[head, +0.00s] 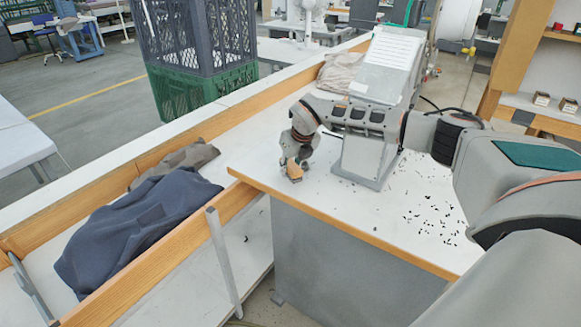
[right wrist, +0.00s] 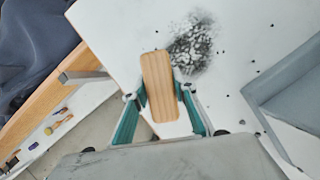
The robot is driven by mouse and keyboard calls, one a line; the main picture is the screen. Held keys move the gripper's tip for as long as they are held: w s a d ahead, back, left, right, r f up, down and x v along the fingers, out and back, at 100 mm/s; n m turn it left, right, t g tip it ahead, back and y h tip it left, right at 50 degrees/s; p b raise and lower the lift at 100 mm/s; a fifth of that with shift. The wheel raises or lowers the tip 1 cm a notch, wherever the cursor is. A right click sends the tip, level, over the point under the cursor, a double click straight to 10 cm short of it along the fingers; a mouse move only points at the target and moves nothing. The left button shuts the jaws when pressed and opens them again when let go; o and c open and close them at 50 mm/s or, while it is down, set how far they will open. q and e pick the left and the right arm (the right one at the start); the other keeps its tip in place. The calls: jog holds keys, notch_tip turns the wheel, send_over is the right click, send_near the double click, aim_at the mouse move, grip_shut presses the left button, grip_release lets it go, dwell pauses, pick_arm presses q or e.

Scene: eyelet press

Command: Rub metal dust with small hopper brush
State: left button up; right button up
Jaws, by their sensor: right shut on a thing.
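The small hopper brush, with a pale wooden back, is in my right gripper (head: 291,160) above the white tabletop (head: 262,168). In the right wrist view the teal fingers grip the brush (right wrist: 158,88) from both sides; its bristles are hidden beneath. A dark patch of metal dust (right wrist: 192,46) lies just beyond the brush's far end in that view. In the head view, dark specks (head: 432,216) are scattered over the table right of the press. Whether the bristles touch the table I cannot tell. My left gripper is not in view.
The grey press (head: 365,166) stands on the table close to my right gripper, partly behind my arm. A wood-edged trough with dark blue cloth (head: 130,225) runs along the left. A green and grey crate (head: 200,90) stands behind. The table's front right is clear except for specks.

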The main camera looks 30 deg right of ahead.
jog(key=shift+f+b, duration=0.6)
jog(key=shift+f, duration=0.4)
